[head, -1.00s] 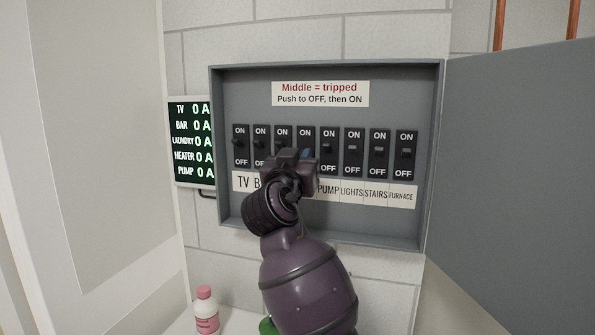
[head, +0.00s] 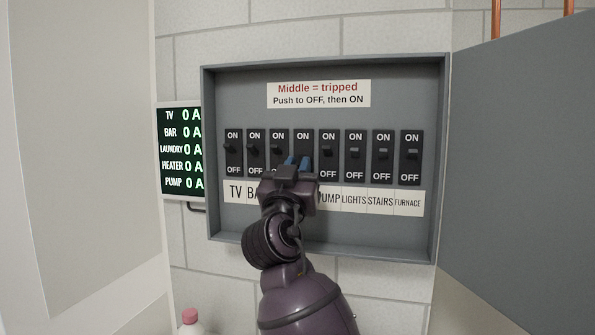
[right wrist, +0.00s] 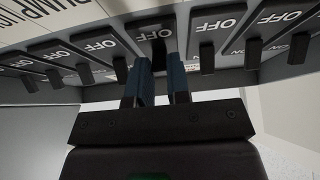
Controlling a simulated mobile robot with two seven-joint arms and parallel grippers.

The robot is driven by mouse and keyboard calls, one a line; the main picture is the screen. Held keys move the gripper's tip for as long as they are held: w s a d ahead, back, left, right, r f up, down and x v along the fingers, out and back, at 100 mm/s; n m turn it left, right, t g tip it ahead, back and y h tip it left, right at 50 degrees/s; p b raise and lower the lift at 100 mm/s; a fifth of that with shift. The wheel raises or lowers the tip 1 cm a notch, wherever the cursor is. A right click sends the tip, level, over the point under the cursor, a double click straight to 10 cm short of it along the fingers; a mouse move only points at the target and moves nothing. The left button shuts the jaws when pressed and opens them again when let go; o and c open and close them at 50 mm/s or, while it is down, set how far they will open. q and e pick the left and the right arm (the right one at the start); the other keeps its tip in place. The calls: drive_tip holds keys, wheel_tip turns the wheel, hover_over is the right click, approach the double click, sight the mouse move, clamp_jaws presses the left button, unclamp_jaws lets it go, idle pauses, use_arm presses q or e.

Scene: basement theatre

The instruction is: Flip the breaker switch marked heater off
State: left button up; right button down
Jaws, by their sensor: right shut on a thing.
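The grey breaker panel (head: 325,120) holds a row of black switches with ON above and OFF below. The fourth switch from the left (head: 304,140) stands between the LAUNDRY and PUMP places; the labels under it are hidden by my gripper. My right gripper (head: 297,162) is at its lower half, with blue fingertips on either side of its lever. In the right wrist view the fingers (right wrist: 162,80) are around this lever (right wrist: 157,48). The lever's exact position is hard to tell. My left gripper is out of view.
A display (head: 181,150) left of the panel reads 0 A for TV, BAR, LAUNDRY, HEATER and PUMP. Neighbouring switches, such as the pump switch (head: 328,155), stand close by. The open panel door (head: 520,160) fills the right side. A pink-capped bottle (head: 190,318) stands below.

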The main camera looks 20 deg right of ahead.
drive_tip(key=shift+f, duration=0.1)
drive_tip(key=c, duration=1.1)
unclamp_jaws()
drive_tip(key=b+v, duration=0.1)
drive_tip(key=v, duration=0.9)
drive_tip(key=shift+s+a+f, duration=0.15)
drive_tip(key=shift+s+a, duration=0.05)
drive_tip(key=shift+s, duration=0.1)
